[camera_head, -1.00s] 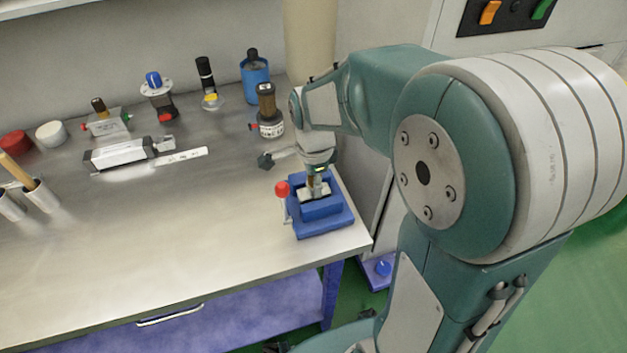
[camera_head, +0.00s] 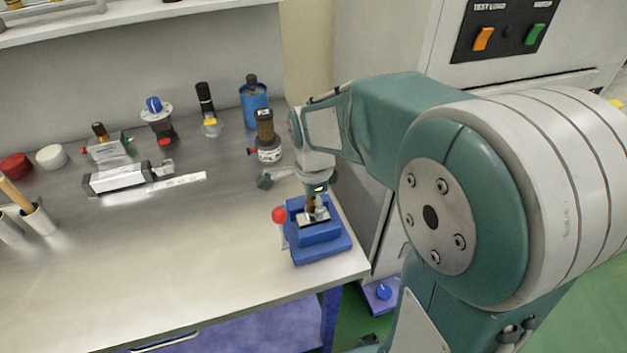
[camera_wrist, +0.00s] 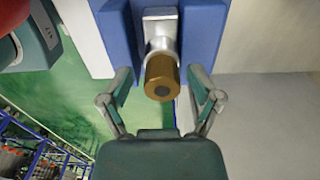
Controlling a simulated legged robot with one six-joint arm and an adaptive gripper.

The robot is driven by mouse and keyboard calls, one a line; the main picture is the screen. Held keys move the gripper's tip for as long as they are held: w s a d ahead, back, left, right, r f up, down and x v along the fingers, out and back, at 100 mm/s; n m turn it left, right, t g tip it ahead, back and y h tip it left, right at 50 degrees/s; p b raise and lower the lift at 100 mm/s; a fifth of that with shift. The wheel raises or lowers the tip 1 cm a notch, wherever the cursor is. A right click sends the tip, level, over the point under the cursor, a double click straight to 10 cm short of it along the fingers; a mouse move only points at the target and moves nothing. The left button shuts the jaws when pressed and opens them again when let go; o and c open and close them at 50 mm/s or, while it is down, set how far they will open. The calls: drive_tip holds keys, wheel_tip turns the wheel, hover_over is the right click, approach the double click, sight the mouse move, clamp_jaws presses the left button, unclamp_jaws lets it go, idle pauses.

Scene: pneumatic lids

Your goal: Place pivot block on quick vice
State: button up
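The quick vice (camera_head: 322,254) is a blue block with a red-knobbed lever at the table's front right corner. The pivot block, a silver piece with a brass cylinder (camera_wrist: 161,80) at its near end, is between the vice's blue sides (camera_wrist: 200,28) in the wrist view. In the head view its silver part (camera_head: 318,216) shows small at the vice's top. My gripper (camera_head: 318,194) is just above the vice. In the wrist view its fingers stand on either side of the brass cylinder, with gaps visible on both sides. The contact under the block is hidden.
A white cylinder (camera_head: 118,177) and other pneumatic parts line the back. The middle of the table is clear. A grey cabinet stands right of the table.

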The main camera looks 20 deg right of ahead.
wheel_tip(320, 180, up, 10)
drive_tip(key=shift+f, duration=0.1)
drive_tip(key=shift+s+r, duration=0.1)
drive_tip(key=shift+r, duration=0.4)
drive_tip(key=s+n+t, duration=0.5)
drive_tip(key=s+n, duration=0.9)
drive_tip(key=n, duration=0.4)
drive_tip(key=shift+t, duration=0.3)
